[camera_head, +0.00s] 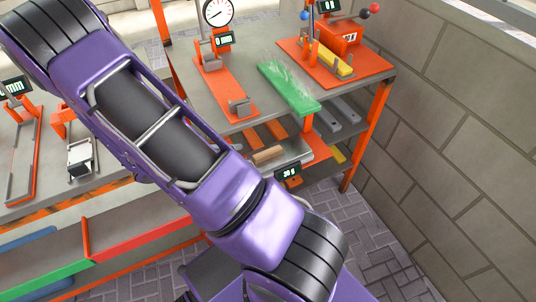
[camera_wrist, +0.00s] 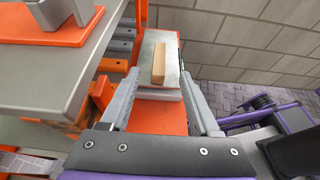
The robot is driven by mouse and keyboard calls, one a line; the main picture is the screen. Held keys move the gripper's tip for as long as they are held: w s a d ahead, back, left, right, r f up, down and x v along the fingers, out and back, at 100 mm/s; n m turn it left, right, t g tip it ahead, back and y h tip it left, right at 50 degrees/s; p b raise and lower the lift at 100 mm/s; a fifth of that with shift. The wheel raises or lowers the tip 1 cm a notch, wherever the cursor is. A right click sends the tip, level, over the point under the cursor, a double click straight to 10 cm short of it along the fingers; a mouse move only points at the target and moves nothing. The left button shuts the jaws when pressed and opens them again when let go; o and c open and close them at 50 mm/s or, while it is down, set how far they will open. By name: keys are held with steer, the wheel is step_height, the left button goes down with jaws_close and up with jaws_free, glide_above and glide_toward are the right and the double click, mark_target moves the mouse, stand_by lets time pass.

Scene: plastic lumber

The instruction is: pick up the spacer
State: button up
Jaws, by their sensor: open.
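A small tan block, which looks like the spacer (camera_wrist: 158,64), lies on the metal plate of a scale (camera_wrist: 151,47) in the wrist view. It also shows in the head view (camera_head: 267,154), on the scale below the bench top. My gripper (camera_wrist: 159,76) is open in the wrist view, with one finger to the left and one to the right of the block's near end. Nothing is between the fingers that I can see held. In the head view my purple arm crosses the picture and my gripper is hidden.
A grey bench top (camera_wrist: 60,65) with orange legs stands close to the left in the wrist view. In the head view it carries a green plank (camera_head: 288,88), a dial gauge stand (camera_head: 218,14) and an orange fixture (camera_head: 340,40). A block wall (camera_head: 450,110) bounds the right.

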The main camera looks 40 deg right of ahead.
mark_target(264, 153)
steer(key=x, duration=0.8)
steer(key=shift+w+d+f+b, duration=0.1)
steer(key=shift+f+b, duration=0.15)
steer(key=shift+b, duration=0.15)
jaws_close()
